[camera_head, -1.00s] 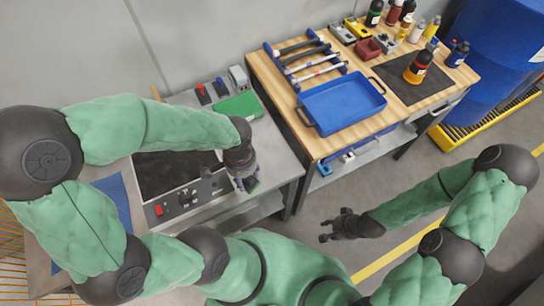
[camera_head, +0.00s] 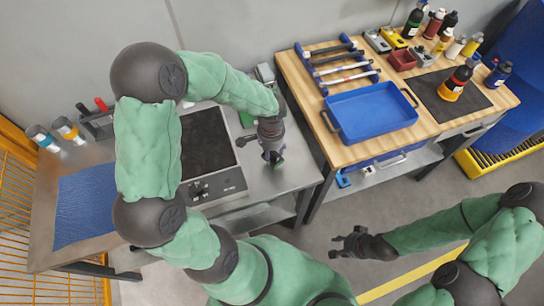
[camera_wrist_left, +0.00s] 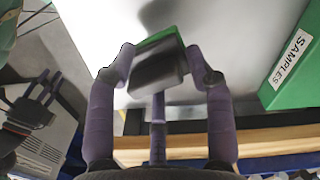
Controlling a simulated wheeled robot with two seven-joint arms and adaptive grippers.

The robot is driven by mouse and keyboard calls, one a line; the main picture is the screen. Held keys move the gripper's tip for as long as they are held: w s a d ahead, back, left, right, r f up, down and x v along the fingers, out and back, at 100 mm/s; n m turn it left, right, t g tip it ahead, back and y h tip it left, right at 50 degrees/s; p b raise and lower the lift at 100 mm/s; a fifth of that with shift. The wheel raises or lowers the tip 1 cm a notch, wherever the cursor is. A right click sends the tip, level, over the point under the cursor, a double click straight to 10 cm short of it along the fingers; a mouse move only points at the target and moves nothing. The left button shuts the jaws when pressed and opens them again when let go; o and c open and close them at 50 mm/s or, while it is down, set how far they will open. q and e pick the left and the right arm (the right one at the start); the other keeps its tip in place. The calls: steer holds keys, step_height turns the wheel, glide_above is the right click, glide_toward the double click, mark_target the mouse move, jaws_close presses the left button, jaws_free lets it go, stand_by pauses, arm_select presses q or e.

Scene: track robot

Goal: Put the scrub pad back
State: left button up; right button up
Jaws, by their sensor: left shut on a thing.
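The scrub pad (camera_wrist_left: 158,65), a small block with a green face and a dark grey body, is between the two fingers of my left gripper (camera_wrist_left: 157,75) in the left wrist view. The fingers touch its sides. In the head view my left gripper (camera_head: 273,158) is over the right end of the steel bench (camera_head: 262,187). Whether the pad touches the bench is unclear. My right gripper (camera_head: 347,242) is empty with its fingers apart, in front of the wooden bench.
A green box labelled SAMPLES (camera_wrist_left: 293,65) lies right of the pad; my left arm mostly hides it in the head view. A dark-topped device (camera_head: 206,145) stands left of my left gripper. The wooden bench (camera_head: 322,135) holds a blue tray (camera_head: 372,112), tools and bottles.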

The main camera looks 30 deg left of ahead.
mark_target(272, 155)
arm_select(q)
steer(key=shift+w+f, duration=0.2)
steer(key=shift+w+a+f+b, duration=0.15)
steer(key=shift+f+b, duration=0.35)
steer(key=shift+f, duration=0.4)
steer(key=shift+w+d+f+b, duration=0.1)
steer(key=shift+f+b, duration=0.35)
steer(key=shift+f, duration=0.4)
steer(key=shift+f, duration=0.2)
steer(key=o, duration=1.1)
steer(key=shift+r, duration=0.25)
step_height(272, 155, up, 12)
steer(key=p, duration=0.4)
